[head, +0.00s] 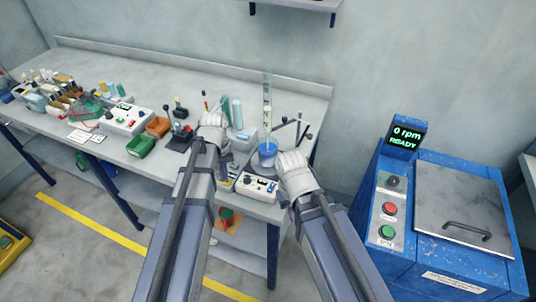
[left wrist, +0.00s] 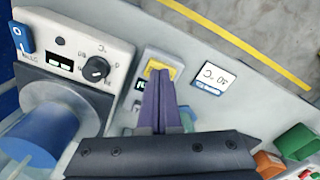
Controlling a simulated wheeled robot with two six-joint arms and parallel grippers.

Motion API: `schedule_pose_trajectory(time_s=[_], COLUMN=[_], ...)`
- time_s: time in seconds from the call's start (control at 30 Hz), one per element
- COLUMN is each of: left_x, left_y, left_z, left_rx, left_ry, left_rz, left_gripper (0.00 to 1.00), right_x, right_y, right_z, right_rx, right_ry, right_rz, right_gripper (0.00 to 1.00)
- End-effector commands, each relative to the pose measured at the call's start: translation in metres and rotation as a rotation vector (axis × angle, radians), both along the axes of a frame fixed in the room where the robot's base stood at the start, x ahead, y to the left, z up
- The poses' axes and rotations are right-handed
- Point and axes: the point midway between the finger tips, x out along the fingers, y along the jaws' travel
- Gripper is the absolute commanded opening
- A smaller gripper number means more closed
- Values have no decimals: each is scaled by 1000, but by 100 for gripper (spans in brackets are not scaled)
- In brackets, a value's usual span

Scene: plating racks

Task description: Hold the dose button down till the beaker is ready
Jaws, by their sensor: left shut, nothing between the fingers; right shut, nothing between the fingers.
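A blue beaker (head: 267,150) stands upright on the hotplate (head: 258,186) near the bench's right end, under a tall clear tube (head: 267,108). Both also show at the left of the left wrist view, the beaker (left wrist: 38,138) and the hotplate's knobbed front (left wrist: 75,50). Beside the hotplate is a small unit with a yellow-framed button (left wrist: 160,68) and a dark display (left wrist: 139,90). My left gripper (left wrist: 158,76) is shut and empty, its tips at the yellow frame; contact cannot be told. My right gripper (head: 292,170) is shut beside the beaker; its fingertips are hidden.
A card with a °C marking (left wrist: 212,77) lies beside the button unit. Green (head: 141,145) and orange (head: 158,126) bins and a white control box (head: 126,118) stand further left. A blue machine (head: 455,255) reading "0 rpm READY" stands on the floor at right.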

Motion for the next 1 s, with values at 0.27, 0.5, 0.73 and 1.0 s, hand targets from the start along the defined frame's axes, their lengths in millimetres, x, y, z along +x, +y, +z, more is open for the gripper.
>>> schedule_pose_trajectory(time_s=[0.27, 0.5, 0.73, 1.0], left_x=[0, 0, 0, 0], left_y=[0, 0, 0, 0], left_z=[0, 0, 12, 44], left_rx=[0, 0, 0, 0], left_ry=[0, 0, 0, 0], left_rz=[0, 0, 0, 0], left_gripper=[0, 0, 0, 0], right_x=[0, 0, 0, 0], right_y=[0, 0, 0, 0], right_z=[0, 0, 12, 44], right_rx=[0, 0, 0, 0], right_ry=[0, 0, 0, 0], right_rz=[0, 0, 0, 1], right_gripper=[0, 0, 0, 0])
